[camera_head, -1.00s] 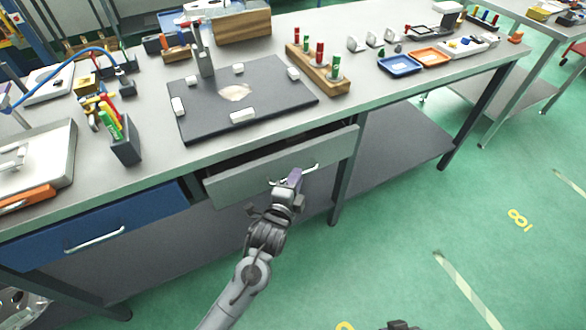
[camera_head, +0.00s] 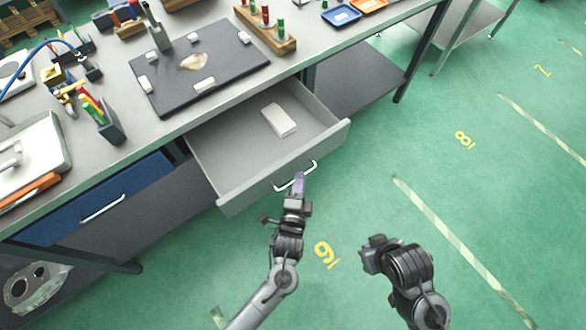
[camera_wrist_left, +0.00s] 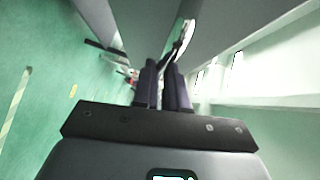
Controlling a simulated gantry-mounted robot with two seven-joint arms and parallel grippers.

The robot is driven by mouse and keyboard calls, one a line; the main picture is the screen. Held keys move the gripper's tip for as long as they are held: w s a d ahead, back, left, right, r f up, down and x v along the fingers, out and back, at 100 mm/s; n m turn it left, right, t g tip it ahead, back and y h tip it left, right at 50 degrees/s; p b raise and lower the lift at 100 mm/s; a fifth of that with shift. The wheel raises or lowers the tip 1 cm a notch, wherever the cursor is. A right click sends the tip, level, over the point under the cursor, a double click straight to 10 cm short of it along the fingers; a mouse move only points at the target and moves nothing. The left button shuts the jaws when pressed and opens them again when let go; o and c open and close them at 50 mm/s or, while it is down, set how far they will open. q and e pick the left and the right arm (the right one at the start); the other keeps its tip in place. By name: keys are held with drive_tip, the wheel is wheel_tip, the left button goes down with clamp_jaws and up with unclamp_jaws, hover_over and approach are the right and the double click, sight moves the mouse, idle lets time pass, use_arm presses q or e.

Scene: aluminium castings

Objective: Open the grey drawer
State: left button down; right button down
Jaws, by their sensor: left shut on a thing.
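The grey drawer (camera_head: 235,200) stands well out from under the workbench in the head view, and a white block-like item (camera_head: 279,120) lies inside it. My left gripper (camera_head: 298,183) is at the drawer's front, shut on its handle (camera_head: 283,188). In the left wrist view the fingers (camera_wrist_left: 163,85) are close together at the handle (camera_wrist_left: 183,40); the exact contact is partly hidden. My right gripper (camera_head: 372,250) is over the floor to the right, apart from the drawer; its fingers are too unclear to judge.
A closed blue drawer (camera_head: 95,205) is left of the grey one. The bench top holds a dark plate (camera_head: 215,85), a pen holder (camera_head: 108,128) and a wooden block with coloured plugs (camera_head: 262,30).

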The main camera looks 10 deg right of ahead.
use_arm(q)
drive_tip(key=shift+s+d+f, duration=0.1)
drive_tip(key=shift+s+d, duration=0.05)
drive_tip(key=shift+s, duration=0.2)
drive_tip(key=c, duration=1.2)
unclamp_jaws()
drive_tip(key=shift+o, duration=0.2)
drive_tip(key=shift+s, duration=0.1)
drive_tip(key=p+v, duration=0.3)
drive_tip(key=v, duration=0.7)
drive_tip(key=shift+s, duration=0.25)
